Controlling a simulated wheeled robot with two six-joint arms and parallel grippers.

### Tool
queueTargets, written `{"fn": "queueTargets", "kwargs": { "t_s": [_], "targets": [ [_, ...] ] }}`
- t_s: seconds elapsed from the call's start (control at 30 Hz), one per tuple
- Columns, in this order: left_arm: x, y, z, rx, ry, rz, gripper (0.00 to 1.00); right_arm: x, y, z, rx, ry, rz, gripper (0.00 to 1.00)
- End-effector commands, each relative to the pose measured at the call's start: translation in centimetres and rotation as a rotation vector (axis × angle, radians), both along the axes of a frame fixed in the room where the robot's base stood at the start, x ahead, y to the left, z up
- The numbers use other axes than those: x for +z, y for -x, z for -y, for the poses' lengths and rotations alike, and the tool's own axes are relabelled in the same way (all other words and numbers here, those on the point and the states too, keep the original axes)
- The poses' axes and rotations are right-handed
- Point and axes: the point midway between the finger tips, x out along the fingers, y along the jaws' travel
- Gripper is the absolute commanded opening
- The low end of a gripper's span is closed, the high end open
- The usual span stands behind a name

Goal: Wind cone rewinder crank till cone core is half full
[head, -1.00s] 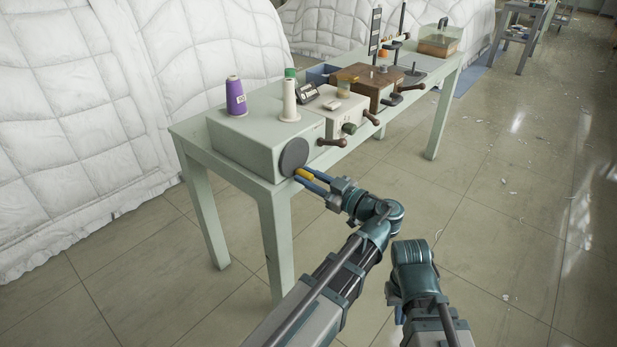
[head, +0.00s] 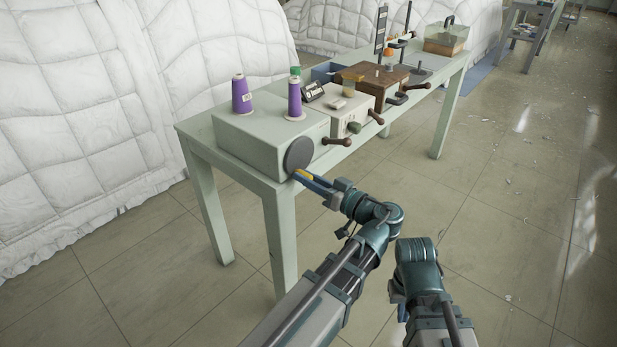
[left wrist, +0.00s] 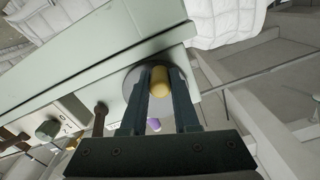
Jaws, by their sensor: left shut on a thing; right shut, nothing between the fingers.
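The cone rewinder is a pale green box (head: 255,140) on the near end of the table, with a dark round crank disc (head: 299,155) on its front. My left gripper (head: 303,175) is shut on the crank's yellow handle (left wrist: 160,82), which sits between the fingers in the left wrist view (left wrist: 160,95). A full purple cone (head: 241,95) stands on the box. To its right the cone core (head: 294,98) stands on a white base, covered in purple thread and slimmer than the full cone. My right gripper (head: 402,312) hangs low, mostly hidden by its wrist, away from the table.
The floor on the right is mostly clear.

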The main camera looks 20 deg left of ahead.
Motion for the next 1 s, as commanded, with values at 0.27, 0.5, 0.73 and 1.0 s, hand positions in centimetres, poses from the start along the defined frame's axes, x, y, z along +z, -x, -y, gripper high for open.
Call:
{"fn": "queueTargets", "kwargs": {
  "t_s": [0.27, 0.5, 0.73, 1.0],
  "targets": [
    [0.1, 0.09, -0.02, 0.0, -0.013, -0.034, 0.0, 0.07, 0.0, -0.01, 0.0, 0.0, 0.0, 0.0],
    [0.09, 0.09, -0.01, -0.001, -0.014, -0.034, 0.0, 0.07, 0.0, -0.01, 0.0, 0.0, 0.0, 0.0],
    [0.09, 0.09, -0.01, 0.0, -0.013, -0.034, 0.56, 0.07, 0.0, -0.01, 0.0, 0.0, 0.0, 0.0],
    [0.09, 0.1, -0.03, 0.0, -0.013, -0.034, 0.59, 0.07, 0.0, -0.01, 0.0, 0.0, 0.0, 0.0]
  ]
}}
